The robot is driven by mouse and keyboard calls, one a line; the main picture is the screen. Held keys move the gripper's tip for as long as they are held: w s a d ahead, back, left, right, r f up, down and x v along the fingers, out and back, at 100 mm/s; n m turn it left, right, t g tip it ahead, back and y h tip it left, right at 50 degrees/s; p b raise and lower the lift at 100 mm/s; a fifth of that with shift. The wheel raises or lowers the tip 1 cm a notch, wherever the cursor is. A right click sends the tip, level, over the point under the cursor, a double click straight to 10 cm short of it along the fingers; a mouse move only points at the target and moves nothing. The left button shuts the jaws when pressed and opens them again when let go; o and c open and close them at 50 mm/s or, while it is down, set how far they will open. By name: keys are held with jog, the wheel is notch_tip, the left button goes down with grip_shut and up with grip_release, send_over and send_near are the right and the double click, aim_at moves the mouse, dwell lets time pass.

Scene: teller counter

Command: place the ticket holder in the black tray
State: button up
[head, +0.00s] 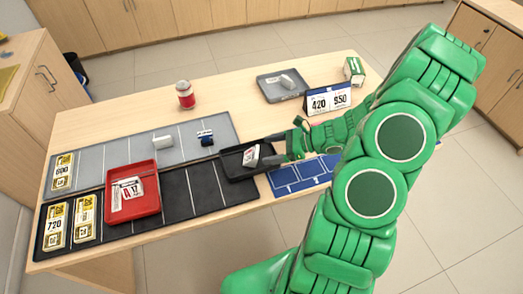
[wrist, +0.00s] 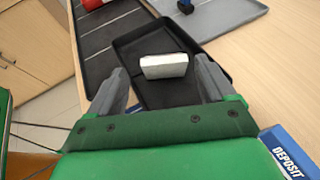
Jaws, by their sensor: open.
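The black tray (head: 233,174) sits at the front middle of the counter, partly on the dark mat; the wrist view shows it too (wrist: 153,35). A small white holder with a printed face, apparently the ticket holder (head: 251,156), stands in it, leaning a little. In the wrist view the white holder (wrist: 164,66) shows plain and pale, inside the tray's walls. My gripper (head: 268,157) is open at the tray's right side. In the wrist view its fingers (wrist: 163,82) are apart, one on each side of the holder, with gaps showing.
A red tray (head: 154,204) with a printed card stands left of the black tray. A grey mat (head: 110,160) behind holds a white block (head: 162,142) and a blue stamp-like item (head: 205,137).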

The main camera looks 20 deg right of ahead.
jog(key=shift+v, duration=1.25)
jog(key=s+a+r+n+g+h, duration=0.2)
jog(key=s+a+r+n+g, duration=0.25)
jog(key=a+r+n, duration=0.2)
jog(key=s+a+r+n+g+h, duration=0.1)
jog(key=s+a+r+n+g, duration=0.2)
jog(key=s+a+r+n, duration=0.4)
jog(key=s+d+r+n+h, duration=0.4)
jog(key=s+r+n+h, duration=0.5)
jog(key=s+r, duration=0.3)
jog(key=s, duration=0.2)
jog(key=shift+s+d, duration=0.2)
jog(key=shift+s, duration=0.15)
